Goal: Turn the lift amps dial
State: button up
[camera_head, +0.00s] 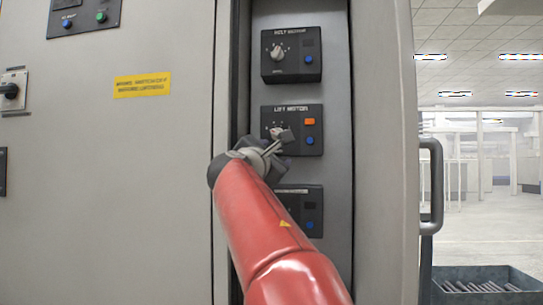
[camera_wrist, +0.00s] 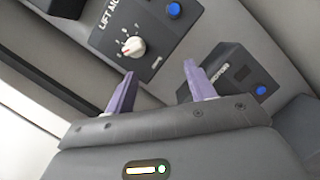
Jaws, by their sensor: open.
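The lift motor unit (camera_head: 312,128) is a dark box in the middle of a column of boxes inside the cabinet opening. It has an orange square and a blue button on its right side. Its white dial (camera_wrist: 133,46) has a red mark and tick marks around it in the wrist view; in the head view the dial (camera_head: 275,132) shows just above my gripper. My gripper (camera_wrist: 156,82) is open and empty. Its two purple fingers point towards the lift motor unit, below the dial in the wrist view and apart from it.
A similar unit with a white dial (camera_head: 278,52) is above, and another dark unit (camera_head: 312,196) is below, partly hidden by my arm. The cabinet's side walls flank the column closely. A grey door handle (camera_head: 435,185) and a bin (camera_head: 485,272) are at right.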

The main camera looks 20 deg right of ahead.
aim_at(276, 134)
jog(key=shift+n+t+h, duration=0.4)
jog(key=shift+n+h, duration=0.2)
jog(key=shift+n, duration=0.2)
jog(key=w+r+p, duration=0.1)
jog(key=w+d+r+p, duration=0.1)
jog(key=w+r, duration=0.1)
jog(key=w+d+r+p, duration=0.1)
jog(key=w+r, duration=0.1)
jog(key=shift+d+r+p, duration=0.1)
jog(key=shift+d+p, duration=0.15)
jog(key=shift+p, duration=0.05)
jog(key=shift+w+d, duration=0.4)
jog(key=shift+w, duration=0.05)
jog(key=c, duration=1)
